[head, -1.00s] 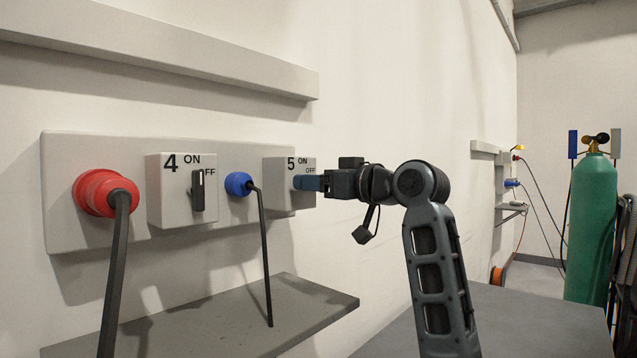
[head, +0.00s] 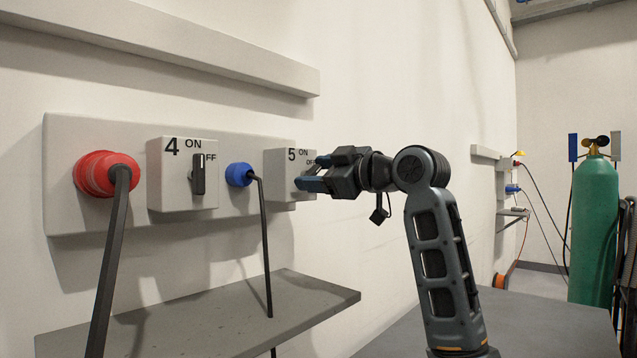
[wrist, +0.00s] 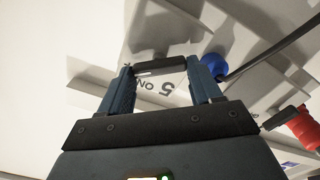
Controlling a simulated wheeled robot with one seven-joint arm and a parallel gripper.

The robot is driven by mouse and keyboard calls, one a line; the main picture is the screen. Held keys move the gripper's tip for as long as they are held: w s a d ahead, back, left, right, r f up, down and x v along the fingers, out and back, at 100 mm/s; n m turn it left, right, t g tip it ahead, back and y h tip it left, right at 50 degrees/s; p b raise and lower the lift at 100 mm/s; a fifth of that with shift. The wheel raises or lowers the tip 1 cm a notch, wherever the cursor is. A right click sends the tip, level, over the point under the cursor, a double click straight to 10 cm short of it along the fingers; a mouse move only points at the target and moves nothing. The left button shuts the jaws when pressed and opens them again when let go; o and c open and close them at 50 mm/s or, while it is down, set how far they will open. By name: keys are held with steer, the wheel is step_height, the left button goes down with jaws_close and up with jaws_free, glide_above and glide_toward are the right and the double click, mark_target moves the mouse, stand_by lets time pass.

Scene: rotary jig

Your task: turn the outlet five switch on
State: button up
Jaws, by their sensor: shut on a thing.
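The outlet five box (head: 280,175) is a pale grey block marked 5, ON and OFF, at the right end of the wall panel. My gripper (head: 308,172) is at the front of this box, with its blue fingers against the switch area. In the wrist view my gripper (wrist: 160,68) has a finger at each end of the dark switch handle (wrist: 161,65) and is shut on it. The "5" and "ON" marks show upside down between the fingers there. In the head view the fingers hide the handle, and I cannot tell which mark it points to.
The outlet four box (head: 182,182) has an upright black handle. A red plug (head: 103,173) and a blue plug (head: 239,174) with hanging cables are to the left. A grey shelf (head: 215,318) juts out below. A green gas cylinder (head: 593,230) stands far right.

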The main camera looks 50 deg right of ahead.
steer(key=n+b, duration=0.2)
steer(key=n, duration=0.1)
steer(key=n+b, duration=0.2)
steer(key=n, duration=0.2)
steer(key=n+b, duration=0.2)
steer(key=n, duration=0.1)
steer(key=shift+a+f+n, duration=0.15)
steer(key=shift+f+n, duration=0.15)
steer(key=shift+f, duration=0.05)
stand_by(0.4)
steer(key=o, duration=1.1)
steer(key=shift+r, duration=0.1)
steer(key=shift+c, duration=0.2)
steer(key=shift+s, duration=0.1)
steer(key=s, duration=0.7)
steer(key=shift+s, duration=0.3)
steer(key=shift+s, duration=0.1)
